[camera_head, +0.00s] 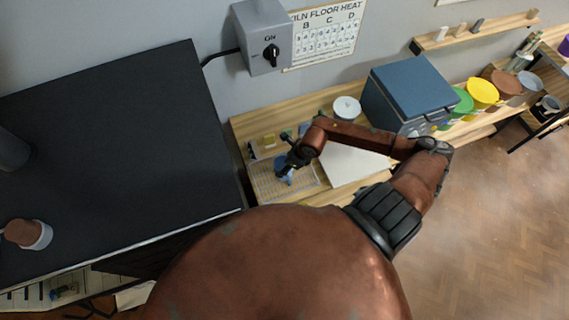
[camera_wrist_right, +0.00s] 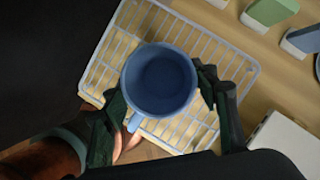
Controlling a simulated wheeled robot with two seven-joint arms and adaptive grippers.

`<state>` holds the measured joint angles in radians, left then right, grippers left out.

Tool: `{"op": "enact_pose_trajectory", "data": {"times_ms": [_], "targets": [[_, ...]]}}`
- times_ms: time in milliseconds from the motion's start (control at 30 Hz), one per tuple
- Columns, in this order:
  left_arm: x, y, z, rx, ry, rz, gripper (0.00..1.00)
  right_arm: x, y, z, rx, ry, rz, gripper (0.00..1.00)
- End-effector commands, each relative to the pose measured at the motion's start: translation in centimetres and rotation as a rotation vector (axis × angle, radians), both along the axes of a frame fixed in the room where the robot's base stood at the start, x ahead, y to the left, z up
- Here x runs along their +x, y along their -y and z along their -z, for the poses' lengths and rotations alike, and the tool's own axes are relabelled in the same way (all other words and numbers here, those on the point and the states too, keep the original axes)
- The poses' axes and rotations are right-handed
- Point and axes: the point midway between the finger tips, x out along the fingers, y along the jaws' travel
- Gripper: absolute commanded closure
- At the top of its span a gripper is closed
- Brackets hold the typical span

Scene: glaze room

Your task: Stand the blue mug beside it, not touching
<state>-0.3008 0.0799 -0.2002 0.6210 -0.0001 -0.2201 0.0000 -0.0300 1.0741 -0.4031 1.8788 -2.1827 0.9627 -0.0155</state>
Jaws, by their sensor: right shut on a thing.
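The blue mug (camera_wrist_right: 160,82) is between the fingers of my right gripper (camera_wrist_right: 162,92), which is shut on it. In the wrist view I look down into the mug's empty inside, and its handle points down-left. The mug is over a white wire rack (camera_wrist_right: 210,48). I cannot tell whether its base rests on the rack. In the head view the mug (camera_head: 282,173) shows small under my right gripper, above the rack (camera_head: 262,185) on the wooden bench. No other mug shows on the rack. My left gripper is not in view.
A white board (camera_head: 350,168) lies right of the rack. Small coloured test tiles (camera_wrist_right: 270,12) stand behind it. A blue box (camera_head: 410,90) and a white round lidded pot (camera_head: 346,108) stand farther back. A large black-topped block (camera_head: 120,130) rises on the left, bearing a brown-and-white cup (camera_head: 40,236).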

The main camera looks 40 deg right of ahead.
Motion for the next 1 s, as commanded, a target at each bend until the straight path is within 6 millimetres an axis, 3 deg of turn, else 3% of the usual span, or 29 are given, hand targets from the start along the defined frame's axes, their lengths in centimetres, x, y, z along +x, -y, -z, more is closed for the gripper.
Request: {"op": "enact_pose_trajectory", "data": {"times_ms": [200, 233, 467, 767, 1000], "targets": [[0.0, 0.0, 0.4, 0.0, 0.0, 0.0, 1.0, 0.0, 0.0, 0.3, 0.0, 0.001, 0.0, 0.78], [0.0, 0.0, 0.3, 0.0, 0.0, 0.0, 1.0, 0.0, 0.0, 0.3, 0.0, 0.0, 0.0, 0.44], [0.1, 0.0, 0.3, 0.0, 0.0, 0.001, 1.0, 0.0, 0.0, 0.2, 0.0, 0.0, 0.0, 0.28], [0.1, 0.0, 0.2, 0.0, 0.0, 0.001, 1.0, 0.0, 0.0, 0.1, 0.0, 0.0, 0.0, 0.28], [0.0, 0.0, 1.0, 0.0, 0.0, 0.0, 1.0, -1.0, 0.6, -2.3, -0.005, 0.0, -0.003, 0.28]]}}
